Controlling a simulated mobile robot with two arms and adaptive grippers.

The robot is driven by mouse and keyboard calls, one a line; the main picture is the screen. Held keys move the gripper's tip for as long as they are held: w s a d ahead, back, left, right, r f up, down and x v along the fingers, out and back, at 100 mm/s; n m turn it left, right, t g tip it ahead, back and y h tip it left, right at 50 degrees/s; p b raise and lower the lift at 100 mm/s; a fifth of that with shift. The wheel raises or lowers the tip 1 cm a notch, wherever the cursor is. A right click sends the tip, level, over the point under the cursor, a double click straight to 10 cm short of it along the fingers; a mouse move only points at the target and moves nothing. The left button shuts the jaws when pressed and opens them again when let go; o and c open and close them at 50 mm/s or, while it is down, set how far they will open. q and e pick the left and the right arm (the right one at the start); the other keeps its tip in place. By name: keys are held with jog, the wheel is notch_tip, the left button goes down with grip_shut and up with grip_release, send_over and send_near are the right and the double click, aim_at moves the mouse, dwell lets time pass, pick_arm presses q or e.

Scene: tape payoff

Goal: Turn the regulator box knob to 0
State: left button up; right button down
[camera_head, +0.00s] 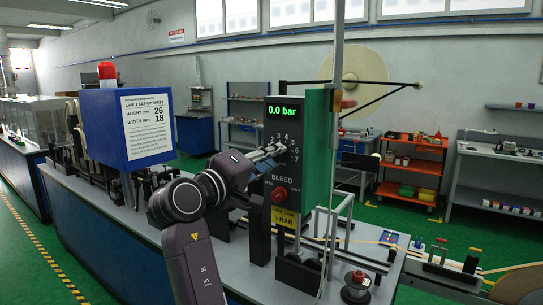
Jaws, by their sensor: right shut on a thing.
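The regulator box (316,130) is green with a black front panel. Its display (284,110) reads 0.0 bar. Below it is a dial with printed numbers; 3, 4, 5, 6 and 7 can be made out. My right gripper (277,152) is at the dial and shut on the regulator knob, which it hides along with the lower-left numbers. A red bleed knob (279,194) sits lower on the panel under the word BLEED. A yellow label (285,217) below reads 5 BAR. My left gripper is not in view.
A blue box (112,130) with a set-up sheet and a red beacon stands at the left on the grey machine bench (100,200). A large tape reel (355,75) is behind the regulator box. Metal rods and rollers stand right of it. Orange shelves (413,165) stand farther back.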

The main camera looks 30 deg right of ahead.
aim_at(282, 111)
jog(key=shift+r, duration=0.1)
jog(key=c, duration=2.1)
grip_release()
jog(key=o, duration=0.4)
jog(key=shift+d, duration=0.25)
notch_tip(282, 111, up, 9)
jog(key=shift+s, duration=0.1)
jog(key=shift+s+r, duration=0.15)
jog(key=shift+r, duration=0.35)
jog(key=shift+o, duration=0.2)
jog(key=shift+w, duration=0.35)
